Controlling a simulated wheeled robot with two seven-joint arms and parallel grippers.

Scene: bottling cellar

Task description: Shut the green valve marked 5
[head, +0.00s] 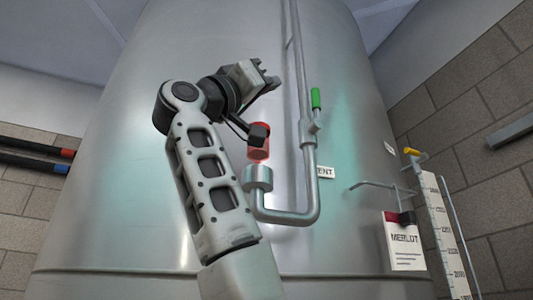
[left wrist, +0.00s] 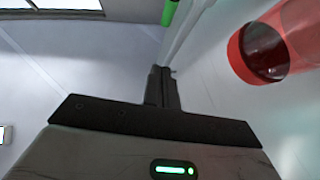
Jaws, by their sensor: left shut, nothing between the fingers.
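The green valve handle (head: 316,98) stands nearly upright on a grey valve body (head: 314,127) on the vertical pipe, in front of the big steel tank. No number 5 can be read on it. My left gripper (head: 272,81) is shut and empty, to the left of the handle and slightly above it in the head view, apart from it. In the left wrist view the closed fingers (left wrist: 162,86) point towards the pipe, and the lower end of the green handle (left wrist: 169,12) shows at the top edge. My right gripper is not in view.
A red see-through cylinder (head: 260,155) sits above the pipe's cup-like end (head: 258,178); it also shows in the left wrist view (left wrist: 290,40). A partly hidden label (head: 326,172) reads "ENT". A "MERLOT" card (head: 404,242), a yellow handle (head: 411,151) and a scale (head: 444,230) are right.

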